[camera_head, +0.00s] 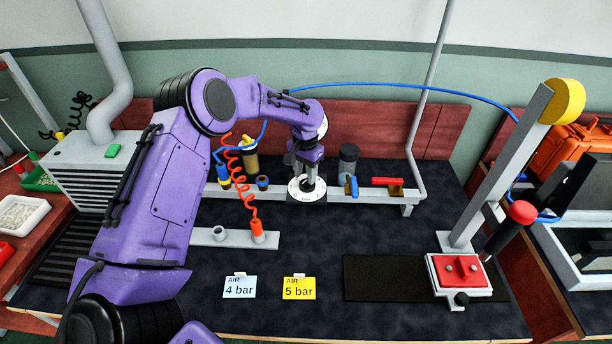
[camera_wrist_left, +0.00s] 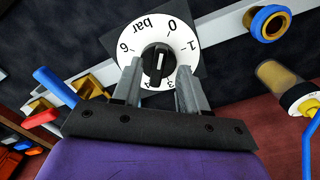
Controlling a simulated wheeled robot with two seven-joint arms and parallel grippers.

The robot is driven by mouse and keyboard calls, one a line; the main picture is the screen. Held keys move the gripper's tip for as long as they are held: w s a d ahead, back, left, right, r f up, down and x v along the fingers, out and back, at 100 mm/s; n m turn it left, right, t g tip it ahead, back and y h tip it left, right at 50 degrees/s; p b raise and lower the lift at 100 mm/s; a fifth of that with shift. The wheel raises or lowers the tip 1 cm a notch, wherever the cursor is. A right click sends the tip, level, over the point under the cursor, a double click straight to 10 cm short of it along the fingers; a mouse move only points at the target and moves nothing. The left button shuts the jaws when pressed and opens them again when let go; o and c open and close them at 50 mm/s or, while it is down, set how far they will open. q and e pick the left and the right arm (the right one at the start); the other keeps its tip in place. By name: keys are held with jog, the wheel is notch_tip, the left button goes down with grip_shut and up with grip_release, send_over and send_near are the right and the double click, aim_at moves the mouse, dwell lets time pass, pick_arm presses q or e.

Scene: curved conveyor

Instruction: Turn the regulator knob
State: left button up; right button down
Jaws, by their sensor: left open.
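The regulator dial (camera_head: 296,192) is a white disc on a dark square plate, mounted on the grey rail. In the left wrist view its face (camera_wrist_left: 182,40) shows "bar" and numbers around a black knob (camera_wrist_left: 158,64). My left gripper (camera_head: 308,172) is right above the dial, pointing down. In the left wrist view its two grey fingers (camera_wrist_left: 159,66) are apart, one on each side of the black knob. I cannot tell whether they touch it. The fingers cover part of the scale's lower numbers. My right gripper is not in view.
A blue-handled valve (camera_head: 352,187) and a red-handled valve (camera_head: 388,182) sit right of the dial. A coiled orange hose (camera_head: 240,175) hangs at left. A "4 bar" card (camera_head: 239,287) and a yellow "5 bar" card (camera_head: 299,288) stand in front.

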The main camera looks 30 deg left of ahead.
pick_arm(q)
jog(key=shift+f, duration=1.1)
grip_shut()
jog(key=shift+m, duration=0.3)
